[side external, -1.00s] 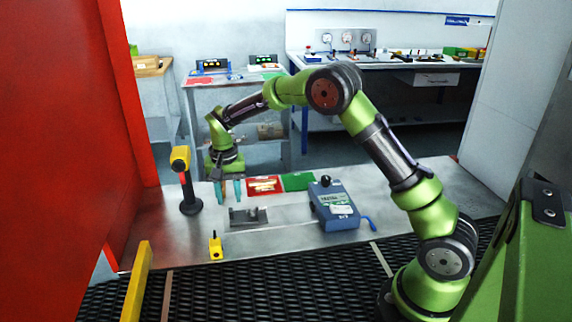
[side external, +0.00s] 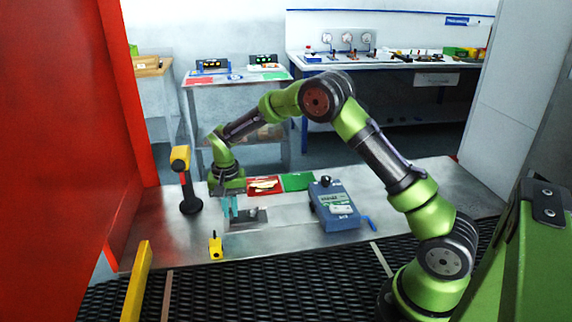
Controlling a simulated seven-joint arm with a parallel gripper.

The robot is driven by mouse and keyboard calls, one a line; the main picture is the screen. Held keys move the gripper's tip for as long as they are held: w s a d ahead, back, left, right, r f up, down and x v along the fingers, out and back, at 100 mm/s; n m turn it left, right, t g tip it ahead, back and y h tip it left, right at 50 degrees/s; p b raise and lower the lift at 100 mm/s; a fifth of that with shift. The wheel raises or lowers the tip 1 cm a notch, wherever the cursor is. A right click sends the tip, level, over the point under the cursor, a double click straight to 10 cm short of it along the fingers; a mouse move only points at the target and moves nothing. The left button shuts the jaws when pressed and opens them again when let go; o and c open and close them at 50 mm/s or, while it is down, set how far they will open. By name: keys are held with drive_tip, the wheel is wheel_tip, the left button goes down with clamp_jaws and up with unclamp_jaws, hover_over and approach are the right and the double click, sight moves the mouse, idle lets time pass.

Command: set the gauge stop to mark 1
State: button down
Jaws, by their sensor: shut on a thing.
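The gauge (side external: 258,222) is a small grey metal fixture on the steel bench, left of the blue meter box. My gripper (side external: 230,208) is lowered at the gauge's left end, its pale blue fingers close together. It is shut on the gauge stop, which the fingers mostly hide. The marks are too small to read here, so I cannot tell at which mark the stop stands.
A blue meter box (side external: 338,208) stands to the right. A yellow-headed black post (side external: 187,185) is close on the left, a small yellow item (side external: 215,248) in front. Red (side external: 265,186) and green (side external: 298,181) mats lie behind. Black mesh belt (side external: 230,295) runs along the front.

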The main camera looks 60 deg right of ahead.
drive_tip(key=shift+s+d, duration=0.65)
drive_tip(key=c, duration=1.2)
unclamp_jaws()
drive_tip(key=shift+o, duration=0.2)
drive_tip(key=shift+a, duration=0.1)
drive_tip(key=shift+w+r, duration=0.1)
drive_tip(key=shift+r, duration=0.3)
wheel_tip(320, 180, up, 16)
